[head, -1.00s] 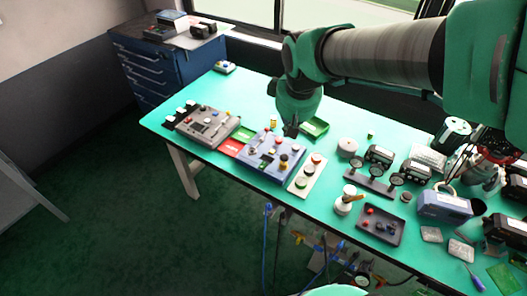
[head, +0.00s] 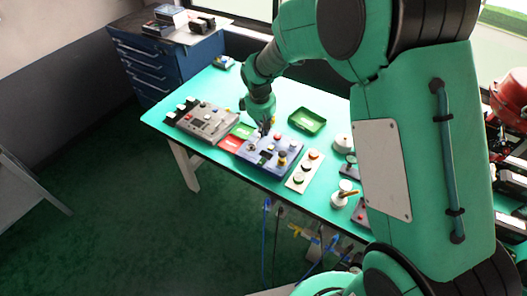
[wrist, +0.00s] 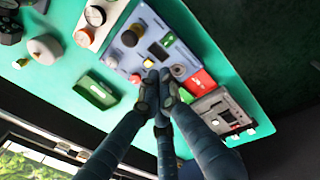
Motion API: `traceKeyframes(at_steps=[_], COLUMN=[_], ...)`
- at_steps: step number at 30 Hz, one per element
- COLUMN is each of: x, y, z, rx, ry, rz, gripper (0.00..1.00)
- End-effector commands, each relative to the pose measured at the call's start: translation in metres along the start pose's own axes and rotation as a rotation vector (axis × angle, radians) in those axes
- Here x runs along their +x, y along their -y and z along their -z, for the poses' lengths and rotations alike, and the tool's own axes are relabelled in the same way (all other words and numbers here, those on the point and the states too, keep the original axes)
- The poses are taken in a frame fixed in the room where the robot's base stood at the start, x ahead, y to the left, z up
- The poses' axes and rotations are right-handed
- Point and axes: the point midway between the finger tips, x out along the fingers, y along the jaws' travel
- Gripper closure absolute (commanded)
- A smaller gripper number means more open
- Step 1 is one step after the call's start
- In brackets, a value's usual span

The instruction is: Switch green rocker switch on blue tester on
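The blue tester (head: 283,170) lies on the green bench in the head view, and its panel also shows in the wrist view (wrist: 135,62). A small green rocker switch (wrist: 168,40) sits near its upper edge in the wrist view, beside a dark display. My gripper (head: 265,130) is over the far side of the tester in the head view. In the wrist view its dark fingers (wrist: 159,76) are drawn together at the tips, with nothing seen between them. The tips lie over the tester's panel, apart from the green switch. I cannot tell whether they touch the panel.
A grey tester (head: 207,123) stands to the left, with red (head: 230,145) and green cards between. A green tray (head: 307,120) lies behind. A pale button strip (head: 303,172) is close on the right. My arm covers the bench's right part.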

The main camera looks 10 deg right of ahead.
Motion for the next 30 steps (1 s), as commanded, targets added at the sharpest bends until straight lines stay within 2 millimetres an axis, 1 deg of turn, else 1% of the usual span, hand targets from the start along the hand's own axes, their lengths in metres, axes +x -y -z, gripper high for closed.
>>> traceKeyframes(at_steps=[1, 3, 6, 9, 13, 23, 26, 30], x=[0.009, 0.019, 0.03, 0.036, 0.039, 0.039, 0.042, 0.051], y=[0.0, -0.001, 0.0, -0.001, 0.0, 0.0, 0.0, 0.0], z=[0.003, 0.008, 0.012, 0.014, 0.014, 0.014, 0.014, 0.013], rx=[-0.015, -0.033, -0.05, -0.061, -0.066, -0.065, -0.065, -0.065], ry=[0.009, 0.014, 0.021, 0.024, 0.026, 0.026, 0.026, 0.027], rz=[0.005, 0.007, 0.011, 0.012, 0.013, 0.013, 0.014, 0.014], gripper=[1.0, 1.0, 1.0, 1.0, 1.0, 1.0, 1.0, 1.0])
